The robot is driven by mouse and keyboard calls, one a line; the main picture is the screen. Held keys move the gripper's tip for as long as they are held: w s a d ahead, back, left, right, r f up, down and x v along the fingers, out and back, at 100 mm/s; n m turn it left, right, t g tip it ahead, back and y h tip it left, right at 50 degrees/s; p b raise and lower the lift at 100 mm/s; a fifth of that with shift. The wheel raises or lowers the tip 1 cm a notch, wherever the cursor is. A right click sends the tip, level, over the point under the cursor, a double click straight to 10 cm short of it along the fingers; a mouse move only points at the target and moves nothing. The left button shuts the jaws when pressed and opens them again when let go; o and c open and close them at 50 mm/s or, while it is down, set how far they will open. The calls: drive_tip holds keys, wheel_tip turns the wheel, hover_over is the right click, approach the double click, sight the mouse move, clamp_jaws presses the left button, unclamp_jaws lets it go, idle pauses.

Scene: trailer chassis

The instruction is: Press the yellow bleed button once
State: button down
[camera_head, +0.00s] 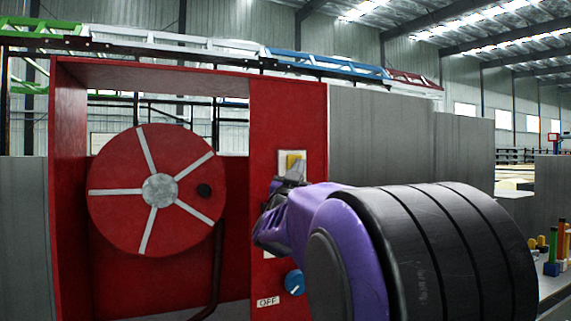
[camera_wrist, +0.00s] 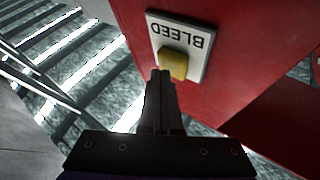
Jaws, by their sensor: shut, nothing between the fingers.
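The yellow bleed button (camera_wrist: 172,63) sits on a white plate marked BLEED (camera_wrist: 196,42), fixed to the red panel. In the wrist view my gripper (camera_wrist: 160,74) is shut and empty. Its fingertips are at the button's lower edge in the picture; I cannot tell whether they touch it. In the head view the button (camera_head: 293,161) shows just above my gripper (camera_head: 296,172), whose tips overlap the lower part of the plate. My purple and black arm hides part of the panel below.
A red hose reel (camera_head: 117,207) with white spokes is in the red cabinet on the left. A blue knob (camera_head: 294,282) is low on the panel by an OFF label (camera_head: 267,301). Grey walls (camera_head: 380,130) stand behind my arm. Coloured blocks (camera_head: 552,262) are at far right.

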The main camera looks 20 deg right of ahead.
drive_tip(key=shift+w, duration=0.4)
drive_tip(key=shift+s, duration=0.1)
idle(0.5)
drive_tip(key=shift+s+b, duration=0.3)
drive_tip(key=shift+s, duration=0.5)
drive_tip(key=s, duration=0.5)
drive_tip(key=shift+d, duration=0.1)
idle(0.6)
